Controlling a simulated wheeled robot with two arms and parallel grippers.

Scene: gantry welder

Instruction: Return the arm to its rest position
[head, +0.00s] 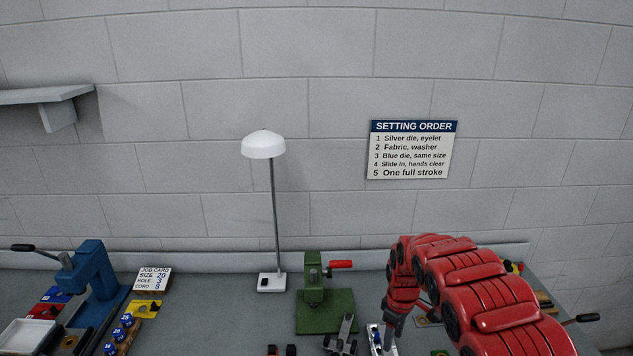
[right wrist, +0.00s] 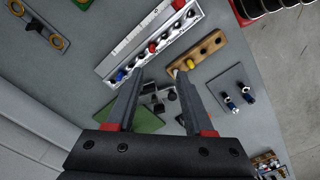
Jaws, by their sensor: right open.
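My right arm (head: 480,285) is red and comes in from the right in the head view, reaching over the bench. Its dark gripper (head: 388,338) points down at the bench's front part, beside a white rack. In the right wrist view the gripper (right wrist: 159,72) has its two grey fingers apart, with nothing held between them. A grey metal piece (right wrist: 160,100) shows beyond and between the fingers, lower than the tips. My left gripper is not in view.
A green press (head: 314,285) and a white lamp (head: 264,147) stand left of the arm. A blue press (head: 88,275) stands far left. The white rack (right wrist: 125,55), a wooden block (right wrist: 207,50) and a grey plate (right wrist: 250,85) lie near the gripper.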

